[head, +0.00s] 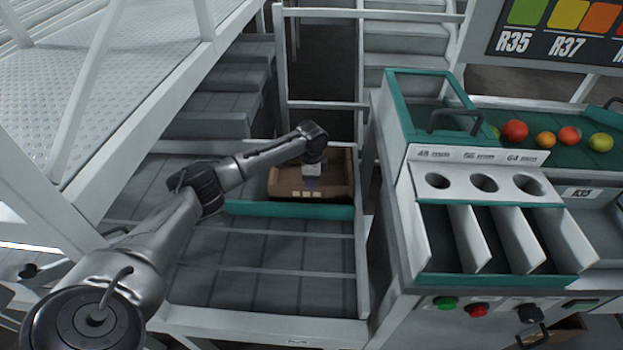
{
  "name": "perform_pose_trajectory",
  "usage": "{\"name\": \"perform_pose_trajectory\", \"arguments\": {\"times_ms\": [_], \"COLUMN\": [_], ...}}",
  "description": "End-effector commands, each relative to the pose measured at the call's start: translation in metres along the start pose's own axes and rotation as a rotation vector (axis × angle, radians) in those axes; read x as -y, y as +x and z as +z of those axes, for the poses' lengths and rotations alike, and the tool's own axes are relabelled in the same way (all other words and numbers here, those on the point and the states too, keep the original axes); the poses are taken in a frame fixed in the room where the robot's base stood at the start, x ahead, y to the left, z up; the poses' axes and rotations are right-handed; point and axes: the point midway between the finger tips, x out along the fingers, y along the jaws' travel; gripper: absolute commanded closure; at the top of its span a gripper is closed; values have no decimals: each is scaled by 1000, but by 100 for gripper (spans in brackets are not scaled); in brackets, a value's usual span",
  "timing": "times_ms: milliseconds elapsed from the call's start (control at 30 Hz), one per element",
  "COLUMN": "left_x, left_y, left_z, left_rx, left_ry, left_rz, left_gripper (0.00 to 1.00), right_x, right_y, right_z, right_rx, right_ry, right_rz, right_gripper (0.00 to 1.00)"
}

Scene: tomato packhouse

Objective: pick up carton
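A brown open carton (282,183) sits on the grey lower deck in the middle of the head view, just behind a low green strip. Small pale marks show on its front. My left arm reaches in from the left, and my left gripper (312,183) points down at the carton, over its middle. The fingertips are small and dark against the carton, so I cannot tell whether they are open, shut or touching it. The wrist hides part of the carton's back and inside. My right gripper is not in view.
A white post stands just right of the carton. Further right is the sizing machine (490,180) with holes, chutes and buttons. Tomatoes (515,131) lie on a green belt behind it. Steps and a railed walkway (60,90) are at left. The tiled deck (270,260) in front is clear.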

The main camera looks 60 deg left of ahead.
Motion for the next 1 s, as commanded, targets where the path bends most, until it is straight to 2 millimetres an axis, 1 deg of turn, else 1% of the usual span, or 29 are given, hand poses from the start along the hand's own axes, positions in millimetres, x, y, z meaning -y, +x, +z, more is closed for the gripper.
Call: {"name": "perform_pose_trajectory", "arguments": {"times_ms": [167,400,500,767,867,1000], "left_x": [0,1,0,0,0,0], "left_y": [12,40,51,52,52,52], "left_z": [1,3,3,3,3,3], "left_rx": [1,2,2,1,1,1], "left_ry": [0,0,0,0,0,0], "left_rz": [0,1,0,0,0,0], "left_gripper": [64,64,64,64,72,85], "right_x": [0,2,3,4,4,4], "right_y": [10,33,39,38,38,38], "right_z": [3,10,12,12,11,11], "right_rx": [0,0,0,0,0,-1], "right_ry": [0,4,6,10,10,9], "right_rz": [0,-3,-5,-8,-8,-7], "right_gripper": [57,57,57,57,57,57]}}
